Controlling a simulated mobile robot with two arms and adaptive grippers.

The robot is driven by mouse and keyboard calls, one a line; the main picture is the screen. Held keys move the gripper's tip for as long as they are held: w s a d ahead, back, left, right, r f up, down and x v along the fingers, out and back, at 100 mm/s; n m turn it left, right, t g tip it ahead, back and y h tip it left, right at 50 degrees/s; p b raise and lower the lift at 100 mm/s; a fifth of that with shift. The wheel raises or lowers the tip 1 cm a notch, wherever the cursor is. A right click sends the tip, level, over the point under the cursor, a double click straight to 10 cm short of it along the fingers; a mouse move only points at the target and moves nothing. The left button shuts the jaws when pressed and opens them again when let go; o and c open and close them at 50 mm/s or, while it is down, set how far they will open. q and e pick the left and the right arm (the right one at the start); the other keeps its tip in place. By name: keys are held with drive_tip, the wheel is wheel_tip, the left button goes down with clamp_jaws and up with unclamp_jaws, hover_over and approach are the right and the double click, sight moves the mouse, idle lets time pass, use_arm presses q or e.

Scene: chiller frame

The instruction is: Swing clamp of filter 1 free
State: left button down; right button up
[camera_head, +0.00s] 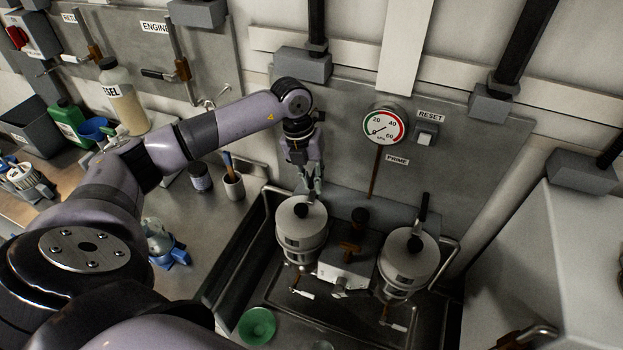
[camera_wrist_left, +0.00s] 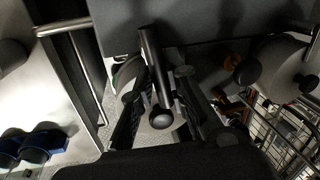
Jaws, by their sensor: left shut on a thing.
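Two pale round filter housings with dark knobs stand over the sink: the left filter (camera_head: 301,232) and the right filter (camera_head: 409,267). No number is readable on either. My left gripper (camera_head: 316,190) is at the back edge of the left filter's lid, pointing down. In the left wrist view my left gripper (camera_wrist_left: 160,105) is shut on a dark clamp handle (camera_wrist_left: 151,55), a rod with a round end, between its fingers. Part of the left filter is hidden behind the fingers there. On the right filter, a dark clamp handle (camera_head: 423,208) stands up behind the lid. My right gripper is out of view.
A valve block with a brown handle (camera_head: 351,248) sits between the filters. A gauge (camera_head: 386,125) hangs on the wall behind. A cup with a brush (camera_head: 233,187) and bottles stand on the left counter. A green funnel (camera_head: 257,326) lies in the sink.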

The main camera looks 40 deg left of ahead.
use_arm(q)
drive_tip(key=n, duration=0.3)
drive_tip(key=n+b, duration=0.1)
drive_tip(key=shift+w+d+t, duration=0.25)
drive_tip(key=shift+d+t, duration=0.1)
drive_tip(key=shift+t, duration=0.05)
drive_tip(key=shift+w+r+n+t+y+b, duration=0.2)
drive_tip(key=shift+n+y+b, duration=0.3)
drive_tip(key=shift+n, duration=1.55)
drive_tip(key=shift+w+f+n+t+y+b, duration=0.1)
drive_tip(key=shift+w+n+y+b, duration=0.35)
drive_tip(key=shift+n, duration=1.65)
drive_tip(key=shift+w+r+n+t+y+b, duration=0.1)
drive_tip(key=shift+n+y+b, duration=0.45)
drive_tip(key=shift+n, duration=1.5)
drive_tip(key=shift+s, duration=0.1)
drive_tip(key=c, duration=1.6)
unclamp_jaws()
drive_tip(key=shift+f, duration=0.15)
drive_tip(key=shift+c, duration=0.2)
drive_tip(key=shift+s+a, duration=0.1)
